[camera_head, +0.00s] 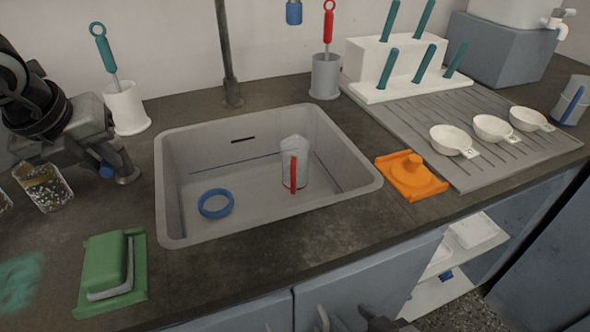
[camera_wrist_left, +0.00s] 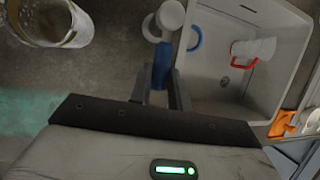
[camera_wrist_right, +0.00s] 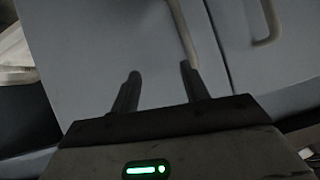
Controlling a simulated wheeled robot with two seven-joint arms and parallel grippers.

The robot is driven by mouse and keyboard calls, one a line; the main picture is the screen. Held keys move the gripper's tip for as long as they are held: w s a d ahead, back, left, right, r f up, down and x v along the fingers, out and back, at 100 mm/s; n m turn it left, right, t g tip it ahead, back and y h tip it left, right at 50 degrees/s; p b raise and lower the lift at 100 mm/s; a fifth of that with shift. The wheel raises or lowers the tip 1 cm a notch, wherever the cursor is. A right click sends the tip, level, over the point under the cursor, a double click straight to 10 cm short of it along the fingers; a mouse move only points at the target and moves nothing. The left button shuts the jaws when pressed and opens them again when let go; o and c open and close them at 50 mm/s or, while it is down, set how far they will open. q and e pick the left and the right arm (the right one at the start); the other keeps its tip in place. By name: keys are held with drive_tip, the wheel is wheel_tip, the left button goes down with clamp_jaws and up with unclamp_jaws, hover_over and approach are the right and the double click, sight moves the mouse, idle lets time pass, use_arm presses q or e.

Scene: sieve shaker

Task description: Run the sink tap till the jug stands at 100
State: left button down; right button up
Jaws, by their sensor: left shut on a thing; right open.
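The clear jug (camera_head: 294,150) with a red handle stands upright in the sink (camera_head: 185,228); it also shows in the left wrist view (camera_wrist_left: 262,48). Its marks and water level are too small to read. The tap's tall grey pipe (camera_head: 229,60) rises behind the sink, and a blue-tipped nozzle (camera_head: 293,13) hangs above the jug. No water stream is visible. My left gripper (camera_head: 108,160) is shut on a blue lever (camera_wrist_left: 161,66) on a short post left of the sink. My right gripper (camera_wrist_right: 160,75) is open and empty before the cabinet doors.
A blue ring (camera_head: 215,204) lies in the sink. A green sponge dish (camera_head: 112,275) and a glass of grains (camera_head: 46,187) are at left. An orange block (camera_head: 411,176), measuring cups (camera_head: 455,141) and a peg rack (camera_head: 395,68) are at right. Cabinet handles (camera_wrist_right: 263,25) face my right gripper.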

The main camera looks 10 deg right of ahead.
use_arm(q)
drive_tip(key=shift+w+a+r, duration=0.1)
drive_tip(key=shift+a+r, duration=0.05)
drive_tip(key=shift+a, duration=0.05)
drive_tip(key=c, duration=1.2)
unclamp_jaws()
drive_tip(key=shift+c, duration=0.2)
drive_tip(key=shift+d, duration=0.1)
use_arm(e)
drive_tip(key=shift+a+r, duration=0.1)
drive_tip(key=shift+r, duration=0.05)
drive_tip(key=shift+r, duration=0.4)
drive_tip(key=r, duration=0.2)
drive_tip(key=shift+a+r, duration=0.25)
drive_tip(key=shift+r, duration=0.1)
use_arm(q)
drive_tip(key=p+v, duration=0.2)
drive_tip(key=v, duration=1.4)
use_arm(e)
drive_tip(key=shift+d+r, duration=0.2)
drive_tip(key=shift+r, duration=0.55)
